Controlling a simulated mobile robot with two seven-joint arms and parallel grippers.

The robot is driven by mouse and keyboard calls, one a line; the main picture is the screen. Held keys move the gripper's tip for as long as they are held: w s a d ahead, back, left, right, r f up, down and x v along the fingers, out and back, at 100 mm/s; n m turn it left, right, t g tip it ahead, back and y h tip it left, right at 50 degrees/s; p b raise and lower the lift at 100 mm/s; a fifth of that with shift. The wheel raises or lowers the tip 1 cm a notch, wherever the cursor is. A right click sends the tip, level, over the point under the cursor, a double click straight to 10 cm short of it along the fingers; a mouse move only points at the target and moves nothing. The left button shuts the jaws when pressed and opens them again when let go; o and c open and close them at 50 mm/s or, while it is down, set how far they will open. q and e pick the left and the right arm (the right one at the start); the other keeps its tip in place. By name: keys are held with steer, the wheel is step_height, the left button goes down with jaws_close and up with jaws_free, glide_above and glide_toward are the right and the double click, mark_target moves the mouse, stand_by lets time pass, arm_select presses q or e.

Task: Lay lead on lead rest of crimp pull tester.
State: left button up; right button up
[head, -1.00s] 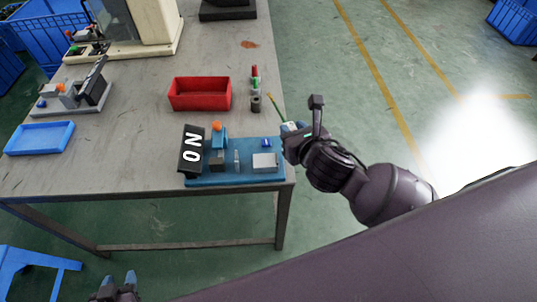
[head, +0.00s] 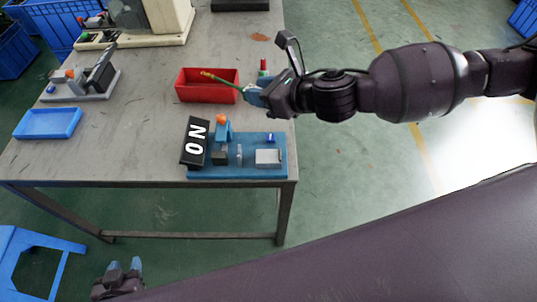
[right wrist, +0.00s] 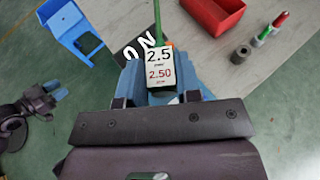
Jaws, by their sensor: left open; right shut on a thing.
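A thin green lead (head: 222,81) with a brass-coloured end is held in my right gripper (head: 258,96), which is shut on it above the table, by the red bin. In the right wrist view the lead (right wrist: 157,20) runs up from the blue fingers, behind a white tag (right wrist: 160,66) reading 2.5 and 2.50. A blue-based bench device (head: 240,172) with a black ON panel (head: 196,141) stands at the table's front right. A grey-based device (head: 80,90) stands at the back left. I cannot tell which is the pull tester. My left gripper (head: 125,266) is open and empty, low at the front.
A red bin (head: 205,92) stands near the right gripper, with small red and green items (right wrist: 271,28) beside it. A blue tray (head: 47,124) sits at the left. A large cream machine (head: 150,25) is at the back. The middle of the table is clear.

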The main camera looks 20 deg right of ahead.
steer(key=n+g+y, duration=0.1)
steer(key=a+r+n+g+y, duration=0.1)
steer(key=shift+s+n+g, duration=0.15)
steer(key=shift+n+g, duration=0.15)
steer(key=shift+n, duration=0.1)
steer(key=shift+s+d+n+g+y, duration=0.2)
steer(key=shift+n+g+y, duration=0.3)
steer(key=shift+n+g, duration=0.2)
steer(key=shift+d+n+g, duration=0.6)
steer(key=shift+n+g, duration=0.2)
steer(key=n+g+y+b, duration=0.1)
steer(key=b, duration=0.2)
glide_above(273, 156)
step_height(273, 156, down, 15)
steer(key=shift+f, duration=0.85)
step_height(273, 156, down, 3)
steer(key=shift+f+b, duration=0.15)
steer(key=shift+b, duration=0.45)
steer(key=shift+f, duration=0.5)
steer(key=o, duration=1)
steer(key=shift+r, duration=0.1)
